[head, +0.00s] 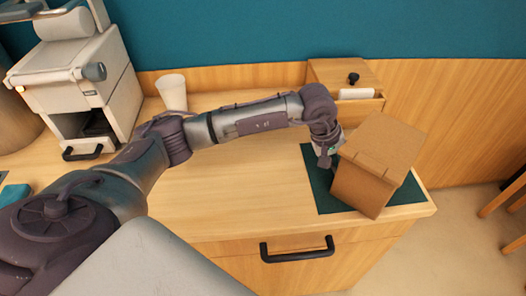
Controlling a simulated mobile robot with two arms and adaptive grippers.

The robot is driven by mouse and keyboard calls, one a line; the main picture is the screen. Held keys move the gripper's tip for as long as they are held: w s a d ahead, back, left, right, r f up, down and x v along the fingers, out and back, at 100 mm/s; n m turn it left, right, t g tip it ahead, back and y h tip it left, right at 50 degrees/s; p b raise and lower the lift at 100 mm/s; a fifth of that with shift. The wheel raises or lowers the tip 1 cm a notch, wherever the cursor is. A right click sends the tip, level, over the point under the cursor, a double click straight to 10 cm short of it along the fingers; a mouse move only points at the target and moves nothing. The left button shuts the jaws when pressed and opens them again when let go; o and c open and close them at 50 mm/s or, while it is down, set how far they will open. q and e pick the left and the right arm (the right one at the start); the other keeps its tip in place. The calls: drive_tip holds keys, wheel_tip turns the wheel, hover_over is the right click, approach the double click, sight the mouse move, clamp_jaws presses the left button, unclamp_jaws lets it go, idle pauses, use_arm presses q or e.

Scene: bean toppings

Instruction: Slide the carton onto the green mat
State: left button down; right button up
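A brown cardboard carton (362,187) stands turned at an angle over the dark green mat (326,200) at the right end of the wooden counter. The mat shows on the carton's left and right. The carton's lowest front corner reaches about the mat's front edge, and its exact footprint is hidden. My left arm stretches across the counter, and its gripper (326,157) points down at the carton's left side, very close to it. I cannot tell whether it touches. Its fingers are small and partly hidden, so their opening is unclear. My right gripper is not in view.
A wooden box with a black knob (344,75) stands behind the carton. A white cup (172,92) and a pale machine (75,75) stand at the back left. A black drawer handle (297,251) juts from the counter front. The counter's middle is clear.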

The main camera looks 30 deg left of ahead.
sight(327, 172)
use_arm(q)
drive_tip(key=shift+s+a, duration=0.45)
drive_tip(key=shift+a, duration=0.2)
drive_tip(key=shift+s+a, duration=0.45)
drive_tip(key=shift+a, duration=0.15)
wheel_tip(327, 172, up, 10)
drive_tip(key=p, duration=0.3)
drive_tip(key=shift+p, duration=0.3)
